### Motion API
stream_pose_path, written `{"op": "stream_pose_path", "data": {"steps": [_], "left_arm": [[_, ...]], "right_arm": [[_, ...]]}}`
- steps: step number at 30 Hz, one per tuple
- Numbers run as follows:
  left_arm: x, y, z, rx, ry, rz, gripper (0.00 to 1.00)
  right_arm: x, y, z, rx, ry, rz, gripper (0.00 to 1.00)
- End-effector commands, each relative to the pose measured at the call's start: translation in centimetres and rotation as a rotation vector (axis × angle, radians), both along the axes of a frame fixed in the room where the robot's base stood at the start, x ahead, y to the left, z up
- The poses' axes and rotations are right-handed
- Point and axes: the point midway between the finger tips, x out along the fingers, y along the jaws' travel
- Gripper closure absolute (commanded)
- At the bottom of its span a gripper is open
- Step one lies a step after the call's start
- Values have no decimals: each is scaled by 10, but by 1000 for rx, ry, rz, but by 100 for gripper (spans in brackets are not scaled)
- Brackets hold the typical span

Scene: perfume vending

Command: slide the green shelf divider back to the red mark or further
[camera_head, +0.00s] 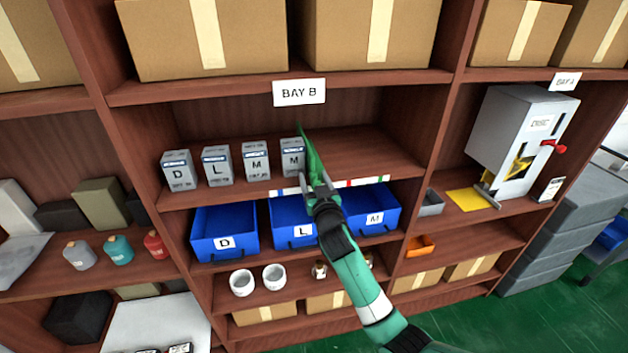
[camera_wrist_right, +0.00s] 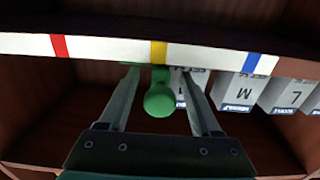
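The green shelf divider (camera_head: 311,152) stands on the middle shelf of Bay B, just right of the last M box. Its round green knob (camera_wrist_right: 160,100) shows in the right wrist view, in line with the yellow mark (camera_wrist_right: 158,52). The red mark (camera_head: 348,183) lies to the divider's right in the head view; it also shows at the left in the wrist view (camera_wrist_right: 60,46). My right gripper (camera_head: 318,184) is at the shelf's front edge. Its fingers (camera_wrist_right: 159,72) stand open on either side of the knob, with visible gaps. My left gripper is not in view.
Perfume boxes (camera_head: 217,166) marked D, L, M and M stand left of the divider. The shelf (camera_head: 375,155) to its right is clear. Blue bins (camera_head: 225,234) sit below. A blue mark (camera_wrist_right: 250,63) is also on the white edge strip.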

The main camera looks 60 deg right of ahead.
Motion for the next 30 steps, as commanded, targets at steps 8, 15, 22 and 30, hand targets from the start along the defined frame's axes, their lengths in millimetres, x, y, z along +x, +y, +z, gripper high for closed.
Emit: {"op": "stream_pose_path", "data": {"steps": [8, 15, 22, 30], "left_arm": [[0, 0, 0, 0, 0, 0, 50], [0, 0, 0, 0, 0, 0, 50], [0, 0, 0, 0, 0, 0, 50], [0, 0, 0, 0, 0, 0, 50]], "right_arm": [[0, 0, 0, 0, 0, 0, 85], [0, 0, 0, 0, 0, 0, 100], [0, 0, 0, 0, 0, 0, 100], [0, 0, 0, 0, 0, 0, 100]]}}
